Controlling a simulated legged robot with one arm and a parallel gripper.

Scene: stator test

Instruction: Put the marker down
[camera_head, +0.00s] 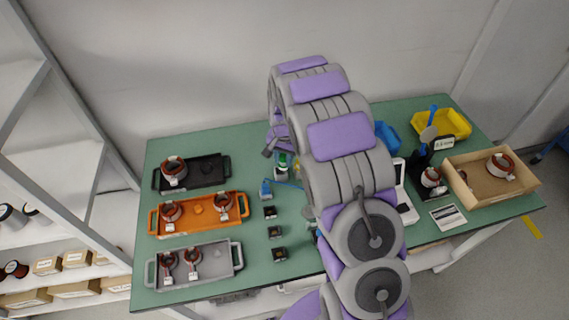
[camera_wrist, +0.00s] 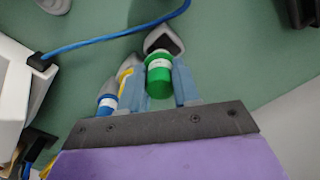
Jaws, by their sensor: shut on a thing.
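My gripper (camera_wrist: 158,68) shows in the wrist view with two light blue fingers, shut on a green marker (camera_wrist: 158,72) with a white band. A grey holder with a dark opening (camera_wrist: 164,40) lies just past the marker's far end; I cannot tell whether they touch. A second marker, blue and white (camera_wrist: 106,102), is left of the fingers, beside a grey and yellow piece (camera_wrist: 126,72). In the head view, a green and white part (camera_head: 283,161) shows left of my arm, low over the green table (camera_head: 240,150). My arm hides much of the table's middle.
Black (camera_head: 207,172), orange (camera_head: 188,215) and grey trays (camera_head: 213,262) with copper-coloured coils stand at left. Small black blocks (camera_head: 275,232) stand in a column near the middle. A wooden box (camera_head: 520,186) and yellow bin (camera_head: 455,123) are at right. A blue cable (camera_wrist: 110,37) crosses the wrist view.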

